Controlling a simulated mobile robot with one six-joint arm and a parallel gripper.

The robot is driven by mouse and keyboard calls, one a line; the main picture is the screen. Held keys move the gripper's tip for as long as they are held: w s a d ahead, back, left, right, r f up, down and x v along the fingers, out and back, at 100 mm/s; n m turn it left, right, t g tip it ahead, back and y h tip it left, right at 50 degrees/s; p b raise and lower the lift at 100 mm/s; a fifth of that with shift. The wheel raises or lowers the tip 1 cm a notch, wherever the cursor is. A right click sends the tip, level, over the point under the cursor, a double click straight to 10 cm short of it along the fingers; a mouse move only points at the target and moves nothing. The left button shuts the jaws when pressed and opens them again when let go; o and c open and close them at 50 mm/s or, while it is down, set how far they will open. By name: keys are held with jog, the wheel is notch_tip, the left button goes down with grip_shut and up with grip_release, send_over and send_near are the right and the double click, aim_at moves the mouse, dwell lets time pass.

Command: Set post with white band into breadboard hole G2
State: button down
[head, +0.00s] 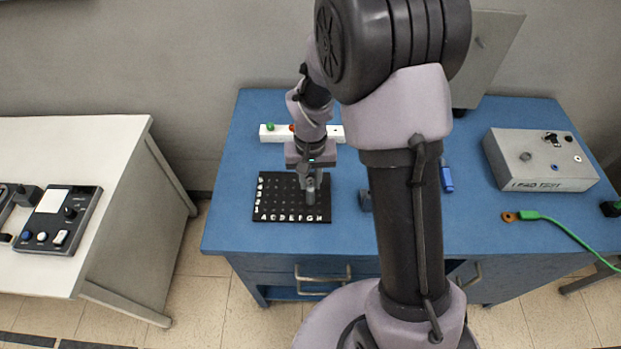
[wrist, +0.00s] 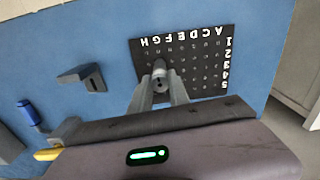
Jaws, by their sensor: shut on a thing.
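The black breadboard (head: 262,214) lies on the blue table, with white letters along its front edge and numbers along its left edge. It also shows in the wrist view (wrist: 207,80). My gripper (head: 311,183) is over the right part of the board. In the wrist view my gripper (wrist: 160,98) is shut on a grey upright post (wrist: 159,74). The post also shows in the head view (head: 311,198), around columns G and H near the lettered edge. Its white band cannot be made out. The fingers and post hide nearby holes; I cannot tell whether its foot is in one.
A grey bracket (wrist: 82,77) stands beside the board. A white strip (head: 336,132) with green and red pieces lies behind it. A blue piece (head: 447,179), a grey test box (head: 540,172) and a green cable (head: 552,221) are to the right.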

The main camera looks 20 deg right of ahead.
jog(key=c, duration=1.2)
grip_release()
jog(key=shift+o, duration=0.2)
notch_tip(320, 180, up, 17)
jog(key=p, duration=0.4)
jog(key=s+a+f+m+t+y+b, duration=0.1)
jog(key=s+a+f+t+b, duration=0.1)
jog(key=s+b, duration=0.6)
jog(key=s+a+f+t+y+b, duration=0.1)
jog(key=s+a+f+t+b, duration=0.1)
jog(key=s+b, duration=0.6)
jog(key=s+t, duration=0.1)
jog(key=s, duration=0.2)
jog(key=shift+f+m+t, duration=0.25)
jog(key=shift+m+t, duration=0.15)
